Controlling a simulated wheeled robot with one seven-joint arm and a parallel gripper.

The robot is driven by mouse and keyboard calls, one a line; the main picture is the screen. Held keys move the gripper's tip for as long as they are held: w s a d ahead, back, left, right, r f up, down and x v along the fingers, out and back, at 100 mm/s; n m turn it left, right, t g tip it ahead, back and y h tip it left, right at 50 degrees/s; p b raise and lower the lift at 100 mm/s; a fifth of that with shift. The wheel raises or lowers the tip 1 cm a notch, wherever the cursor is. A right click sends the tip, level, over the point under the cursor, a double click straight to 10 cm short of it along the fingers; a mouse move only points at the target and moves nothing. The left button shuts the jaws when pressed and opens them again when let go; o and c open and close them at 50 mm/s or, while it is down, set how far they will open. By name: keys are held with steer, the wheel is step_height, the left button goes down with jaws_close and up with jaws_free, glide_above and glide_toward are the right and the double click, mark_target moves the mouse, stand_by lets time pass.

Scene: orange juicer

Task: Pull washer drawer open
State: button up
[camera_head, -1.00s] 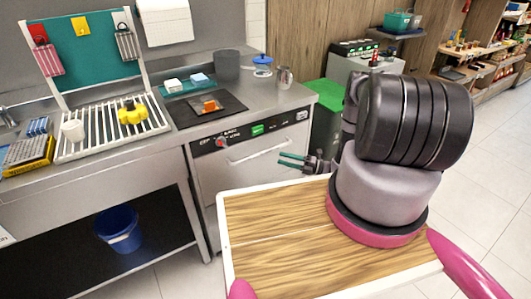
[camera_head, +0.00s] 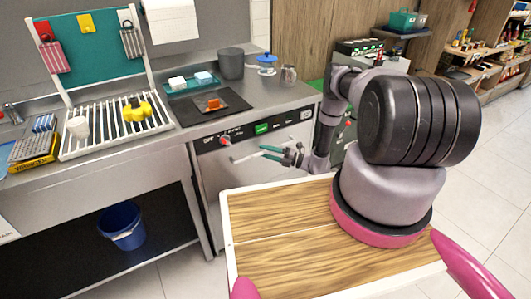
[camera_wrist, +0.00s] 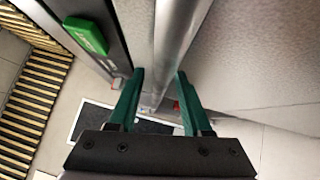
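The washer (camera_head: 215,180) is a steel under-counter unit with a dark control panel (camera_head: 240,135) above its front. A metal bar handle (camera_head: 243,157) runs across the front just below the panel; my gripper hides part of it in the head view. My gripper (camera_head: 262,152) is at the handle with its green fingers spread. In the wrist view the handle (camera_wrist: 180,35) runs lengthwise between the two green fingers of my gripper (camera_wrist: 160,92). The fingers stand apart on either side of it; I cannot tell whether either touches it. The drawer front looks closed.
A steel counter (camera_head: 110,155) above holds a white rack (camera_head: 95,145), a dark mat (camera_head: 190,110) and a grey pot (camera_head: 231,63). A blue bucket (camera_head: 121,226) stands on the lower left. My own wooden-topped base is in front of the washer.

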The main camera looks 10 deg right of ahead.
jaws_close()
stand_by(1.3)
